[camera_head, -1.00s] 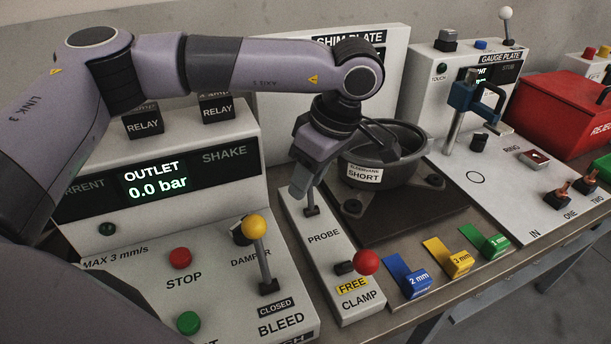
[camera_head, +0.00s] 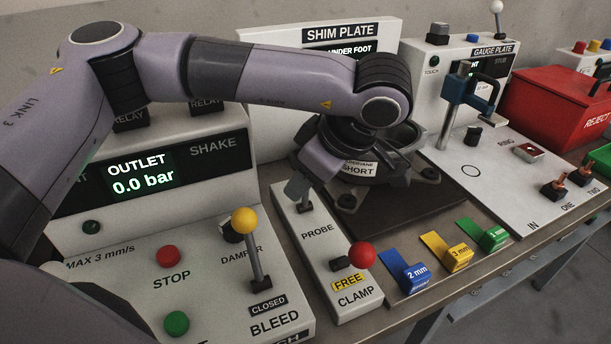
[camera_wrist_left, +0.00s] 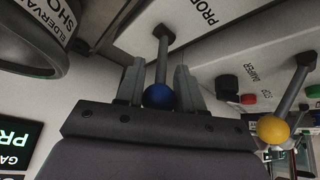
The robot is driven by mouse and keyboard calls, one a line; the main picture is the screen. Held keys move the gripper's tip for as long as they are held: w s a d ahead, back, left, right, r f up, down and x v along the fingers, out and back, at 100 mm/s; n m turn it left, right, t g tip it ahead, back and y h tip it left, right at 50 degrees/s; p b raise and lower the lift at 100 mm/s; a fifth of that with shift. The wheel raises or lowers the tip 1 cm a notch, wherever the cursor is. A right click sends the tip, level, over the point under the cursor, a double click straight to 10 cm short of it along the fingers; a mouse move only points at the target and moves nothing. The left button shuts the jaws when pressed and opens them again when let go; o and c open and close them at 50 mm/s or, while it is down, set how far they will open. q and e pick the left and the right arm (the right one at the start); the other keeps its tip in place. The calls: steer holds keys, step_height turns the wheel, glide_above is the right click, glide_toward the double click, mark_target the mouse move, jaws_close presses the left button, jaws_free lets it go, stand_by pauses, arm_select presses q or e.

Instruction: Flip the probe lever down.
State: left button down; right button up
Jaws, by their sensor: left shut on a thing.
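The probe lever is a dark stick with a blue ball knob (camera_wrist_left: 159,95), on the white panel (camera_head: 318,228) marked PROBE. In the left wrist view the knob sits between the two fingers of my left gripper (camera_wrist_left: 160,84). In the head view my left gripper (camera_head: 298,190) is low over the far end of that panel, shut on the knob, which its fingers hide there. The lever's foot shows in a slot just below the fingers. My right gripper is not in view.
The red-knobbed clamp lever (camera_head: 361,255), by a FREE label, stands nearer on the same panel. The yellow-knobbed bleed lever (camera_head: 245,221) stands to the left. A dark round compressor pot (camera_head: 372,172) is close behind my left wrist. Coloured shims (camera_head: 410,272) lie to the right.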

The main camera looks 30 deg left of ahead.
arm_select(q)
steer(key=c, duration=0.8)
jaws_free()
steer(key=v, duration=0.7)
steer(key=shift+p, duration=0.3)
steer(key=shift+d, duration=0.1)
steer(key=shift+c, duration=0.3)
